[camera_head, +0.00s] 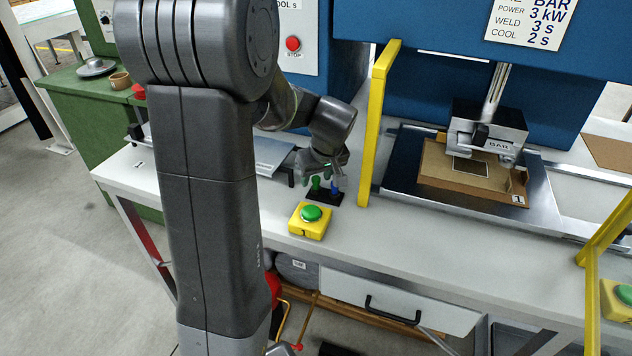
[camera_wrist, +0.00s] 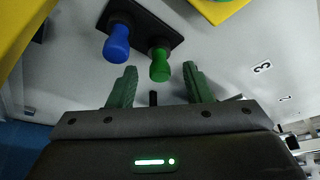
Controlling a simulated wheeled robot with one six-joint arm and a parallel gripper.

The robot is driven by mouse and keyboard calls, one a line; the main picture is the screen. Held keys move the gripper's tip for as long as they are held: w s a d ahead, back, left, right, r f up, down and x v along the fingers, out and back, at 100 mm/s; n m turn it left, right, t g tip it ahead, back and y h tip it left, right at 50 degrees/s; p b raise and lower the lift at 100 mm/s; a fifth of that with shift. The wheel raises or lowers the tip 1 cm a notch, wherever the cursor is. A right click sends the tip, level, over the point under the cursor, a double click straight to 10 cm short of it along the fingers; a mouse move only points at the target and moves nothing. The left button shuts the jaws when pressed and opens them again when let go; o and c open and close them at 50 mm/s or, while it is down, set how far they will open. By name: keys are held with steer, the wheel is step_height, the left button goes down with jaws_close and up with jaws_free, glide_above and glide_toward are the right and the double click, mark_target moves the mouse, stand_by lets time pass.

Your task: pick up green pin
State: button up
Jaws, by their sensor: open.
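The green pin (camera_head: 316,184) stands upright in a small black holder (camera_head: 324,198) on the white bench; the pin also shows in the wrist view (camera_wrist: 159,66). A blue pin (camera_head: 335,188) stands beside it in the same holder, and it also shows in the wrist view (camera_wrist: 117,42). My gripper (camera_wrist: 157,78) is open and empty. In the wrist view its green fingertips lie to either side of the green pin's top, and no contact shows. In the head view my gripper (camera_head: 328,172) is just above and behind the pins, partly hiding the blue one.
A yellow box with a green button (camera_head: 310,220) stands in front of the holder. A yellow guard post (camera_head: 376,125) rises close to its right. The blue welder with a cardboard tray (camera_head: 435,165) is further right. Bare bench (camera_head: 420,237) lies in front.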

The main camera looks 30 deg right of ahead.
mark_target(317, 179)
jaws_close()
step_height(317, 179, up, 14)
steer(key=p, duration=0.2)
steer(key=shift+f+p, duration=0.15)
steer(key=shift+p, duration=0.15)
stand_by(0.7)
